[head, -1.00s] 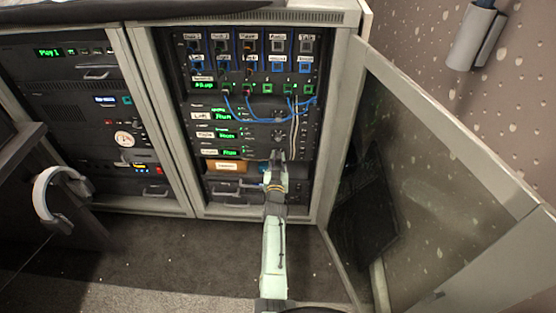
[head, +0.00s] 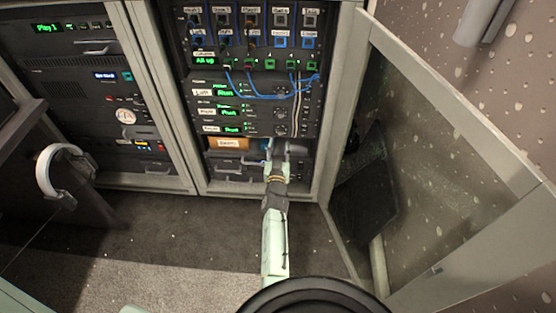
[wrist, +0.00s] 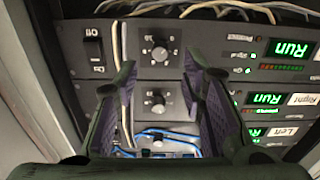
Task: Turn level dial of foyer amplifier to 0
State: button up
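The amplifiers form a stack of dark panels in the open rack. The lowest, which I take for the foyer amplifier (head: 211,129), has a green "Run" display. Its label is too blurred to read surely. In the wrist view, its level dial (wrist: 160,53) is the round black knob at the top, beside a rocker switch. Its pointer setting is unclear. My gripper (wrist: 160,72) is open and empty, its fingers spread either side of the dial column. A second dial (wrist: 156,102) shows between them. In the head view my gripper (head: 278,145) is just below the lowest amplifier.
The open glass door (head: 450,150) stands to the right. Blue cables (head: 262,96) hang across the upper rack. A drawer (head: 228,165) and an orange labelled box (head: 230,143) are below the amplifiers. Another equipment rack (head: 90,110) and headphones (head: 50,170) are left.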

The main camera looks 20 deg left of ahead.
jog(key=v, duration=0.6)
jog(key=shift+s, duration=0.25)
jog(key=shift+r, duration=0.15)
dwell(0.3)
